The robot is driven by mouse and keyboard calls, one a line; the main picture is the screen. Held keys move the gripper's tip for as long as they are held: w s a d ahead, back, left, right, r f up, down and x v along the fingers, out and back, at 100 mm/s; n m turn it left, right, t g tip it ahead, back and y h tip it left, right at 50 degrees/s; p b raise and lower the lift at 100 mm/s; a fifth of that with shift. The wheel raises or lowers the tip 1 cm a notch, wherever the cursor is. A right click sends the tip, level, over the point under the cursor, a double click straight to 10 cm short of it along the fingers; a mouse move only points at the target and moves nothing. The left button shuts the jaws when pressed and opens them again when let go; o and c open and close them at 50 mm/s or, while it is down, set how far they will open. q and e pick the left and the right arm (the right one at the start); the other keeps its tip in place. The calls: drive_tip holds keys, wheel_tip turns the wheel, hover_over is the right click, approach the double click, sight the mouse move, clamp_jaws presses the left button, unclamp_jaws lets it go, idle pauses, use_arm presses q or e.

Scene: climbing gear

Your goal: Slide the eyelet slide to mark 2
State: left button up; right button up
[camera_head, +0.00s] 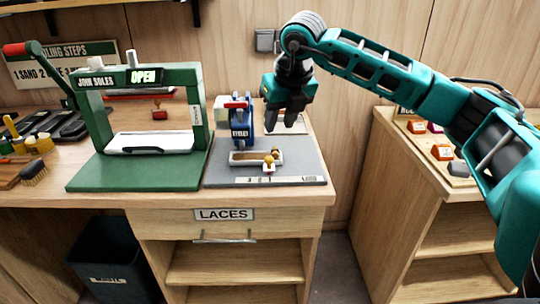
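The blue eyelet press (239,130) with a white "EYELETS" label and a red top part stands on a grey base plate (222,178). In front of it is a low white and wooden slide (243,158) with small tan knobs (269,162) at its right end. A pale marked strip (275,180) runs along the plate's front edge; its marks are too small to read. My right gripper (286,128) points down, behind and above the slide's right end, apart from it. Its fingers look spread and empty. My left gripper is out of view.
A green sole press (137,170) with an "OPEN" sign stands close on the left. A wooden cabinet (400,165) with small orange items stands at the right, across a gap. A dark bin (112,262) is on the floor. The plate's front is clear.

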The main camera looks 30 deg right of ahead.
sight(269, 158)
drive_tip(key=x, duration=1.3)
drive_tip(key=shift+s, duration=0.15)
drive_tip(key=shift+c, duration=0.2)
clamp_jaws()
